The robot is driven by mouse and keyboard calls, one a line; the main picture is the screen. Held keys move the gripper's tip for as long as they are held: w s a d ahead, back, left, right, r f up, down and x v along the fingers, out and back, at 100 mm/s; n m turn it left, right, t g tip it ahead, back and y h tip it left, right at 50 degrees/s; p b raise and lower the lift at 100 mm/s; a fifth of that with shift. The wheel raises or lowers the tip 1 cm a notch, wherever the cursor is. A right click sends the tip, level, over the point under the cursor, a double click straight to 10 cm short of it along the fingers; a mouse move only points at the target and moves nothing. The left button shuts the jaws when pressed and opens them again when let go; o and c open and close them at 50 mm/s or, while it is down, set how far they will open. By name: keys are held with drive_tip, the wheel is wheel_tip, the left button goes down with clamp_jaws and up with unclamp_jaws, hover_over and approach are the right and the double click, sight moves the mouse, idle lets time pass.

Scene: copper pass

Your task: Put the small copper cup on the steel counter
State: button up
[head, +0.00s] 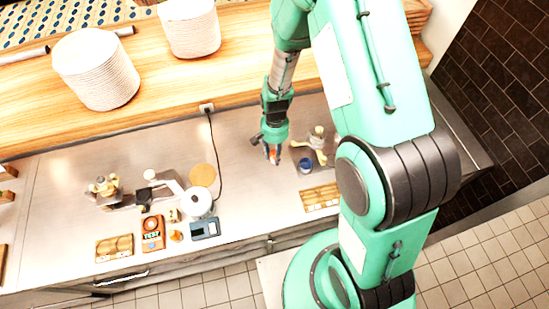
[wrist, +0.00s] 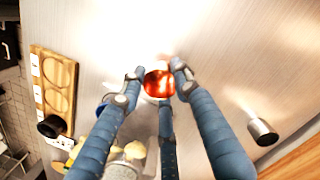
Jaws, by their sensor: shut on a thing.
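My gripper (head: 272,155) is low over the right half of the steel counter (head: 240,185) in the head view. Its fingers are closed around the small copper cup, whose reddish, shiny inside (wrist: 158,84) shows between the fingertips in the wrist view. In the head view only a small orange patch of the cup (head: 274,155) shows. The steel counter also fills much of the wrist view (wrist: 225,55). I cannot tell whether the cup's base touches it.
A dark blue cup (head: 305,166) and a brass-topped device (head: 317,138) stand just right of my gripper. A wooden tray (head: 320,198) lies at the front edge. A grey metal cylinder (wrist: 262,132) shows in the wrist view.

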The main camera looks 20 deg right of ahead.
drive_tip(key=shift+f, duration=1.45)
drive_tip(key=shift+f, duration=0.1)
drive_tip(key=shift+c, duration=0.2)
drive_tip(key=o, duration=1.2)
drive_tip(key=shift+c, duration=0.2)
wheel_tip(320, 180, up, 12)
drive_tip(key=w, duration=0.1)
drive_tip(key=shift+w+d, duration=0.25)
